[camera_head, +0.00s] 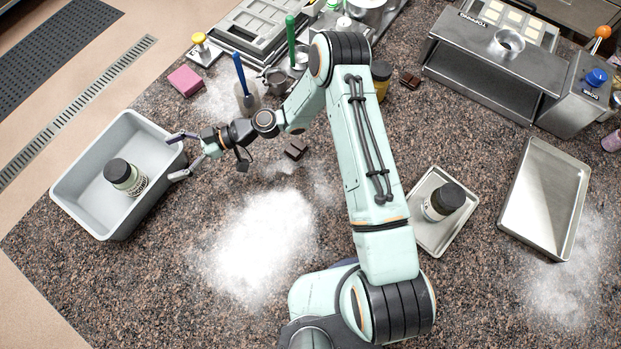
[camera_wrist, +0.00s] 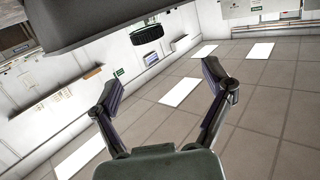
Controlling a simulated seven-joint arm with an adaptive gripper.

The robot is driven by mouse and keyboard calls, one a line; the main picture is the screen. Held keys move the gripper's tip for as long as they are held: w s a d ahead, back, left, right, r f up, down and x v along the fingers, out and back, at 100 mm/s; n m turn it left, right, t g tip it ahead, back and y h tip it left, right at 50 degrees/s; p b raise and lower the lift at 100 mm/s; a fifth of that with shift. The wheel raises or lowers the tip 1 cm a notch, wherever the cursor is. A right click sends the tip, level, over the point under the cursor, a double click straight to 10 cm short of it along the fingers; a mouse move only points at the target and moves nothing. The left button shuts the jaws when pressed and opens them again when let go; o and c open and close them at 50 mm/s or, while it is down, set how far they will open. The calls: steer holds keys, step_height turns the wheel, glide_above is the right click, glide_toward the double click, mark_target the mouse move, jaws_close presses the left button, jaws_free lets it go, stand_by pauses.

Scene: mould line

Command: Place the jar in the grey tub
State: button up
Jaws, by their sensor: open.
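A jar with a black lid and pale green label (camera_head: 125,177) stands inside the grey tub (camera_head: 68,204) at the left, apparently upright on its floor. My gripper (camera_head: 171,157) is open and empty at the tub's right rim, its fingers pointing toward the jar but apart from it. In the wrist view, which appears upside down, the open fingers of my gripper (camera_wrist: 172,82) show with nothing between them. The black lid (camera_wrist: 147,33) shows past the tub's edge (camera_wrist: 90,34) there. The jar's lower part is hidden in that view.
A similar dark-lidded jar (camera_head: 443,201) stands on a small metal tray (camera_head: 437,246). A larger empty tray (camera_head: 545,195) lies right. White powder (camera_head: 265,235) covers open counter.

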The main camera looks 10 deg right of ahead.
steer(key=s+d+r+m+h, duration=0.3)
steer(key=d+r+h, duration=0.25)
steer(key=d, duration=0.25)
steer(key=s+d+r+m+h, duration=0.35)
steer(key=d+h, duration=0.25)
steer(key=d, duration=0.2)
steer(key=s+d+r+m+t+h, duration=0.1)
steer(key=s+d+r+m+h, duration=0.3)
steer(key=s+d+m, duration=0.7)
steer(key=s+d+r, duration=0.1)
steer(key=s, duration=0.1)
steer(key=shift+s+r, duration=0.4)
